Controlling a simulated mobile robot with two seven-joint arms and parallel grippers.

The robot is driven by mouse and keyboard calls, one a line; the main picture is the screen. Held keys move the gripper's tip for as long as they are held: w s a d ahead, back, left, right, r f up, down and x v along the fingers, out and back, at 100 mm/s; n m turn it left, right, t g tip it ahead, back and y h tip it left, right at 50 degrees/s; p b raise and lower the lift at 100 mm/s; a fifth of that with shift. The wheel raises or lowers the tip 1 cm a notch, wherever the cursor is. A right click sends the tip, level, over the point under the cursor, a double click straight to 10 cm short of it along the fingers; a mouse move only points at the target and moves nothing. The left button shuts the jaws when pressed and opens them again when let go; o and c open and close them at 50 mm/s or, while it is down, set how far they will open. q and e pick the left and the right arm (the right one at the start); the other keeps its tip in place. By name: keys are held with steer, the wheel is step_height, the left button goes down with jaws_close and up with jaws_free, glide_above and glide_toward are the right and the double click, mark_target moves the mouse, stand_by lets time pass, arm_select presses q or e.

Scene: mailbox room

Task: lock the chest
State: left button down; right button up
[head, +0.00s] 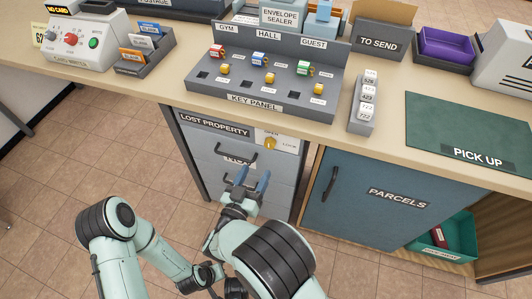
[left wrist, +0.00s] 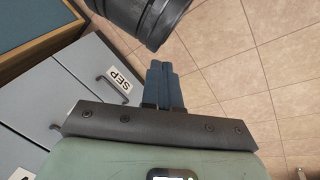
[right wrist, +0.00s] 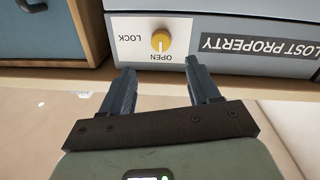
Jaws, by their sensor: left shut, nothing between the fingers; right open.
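The chest is a grey drawer cabinet (head: 215,155) under the counter, its top panel labelled LOST PROPERTY. A round yellow knob (head: 270,143) sits on a white plate marked OPEN and LOCK. In the right wrist view, which shows the panel upside down, the knob (right wrist: 160,40) has its pale mark toward OPEN. My right gripper (head: 252,180) is open and empty, below the knob and apart from it; its spread fingers (right wrist: 157,90) point toward the panel. My left gripper (left wrist: 165,85) is shut and empty near the lower drawers, over the floor; the head view does not show its fingers clearly.
The counter edge (head: 150,97) overhangs the cabinet, with a key panel (head: 262,85) on top. A blue PARCELS door (head: 375,200) stands to the right. My right arm crosses close over my left in the head view. Open tiled floor (head: 90,160) lies to the left.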

mark_target(269, 147)
steer(key=b+x, duration=0.1)
steer(key=x, duration=0.7)
steer(key=shift+f, duration=0.1)
steer(key=shift+w+d+b, duration=0.15)
steer(key=shift+w+b, duration=0.15)
steer(key=shift+w, duration=0.2)
arm_select(q)
steer(key=shift+w+a+f, duration=0.3)
steer(key=shift+a+f, duration=0.05)
steer(key=shift+f, duration=0.25)
steer(key=shift+w+a+f, duration=0.25)
steer(key=shift+a+f, duration=0.05)
steer(key=shift+f, duration=0.3)
arm_select(e)
steer(key=c, duration=1)
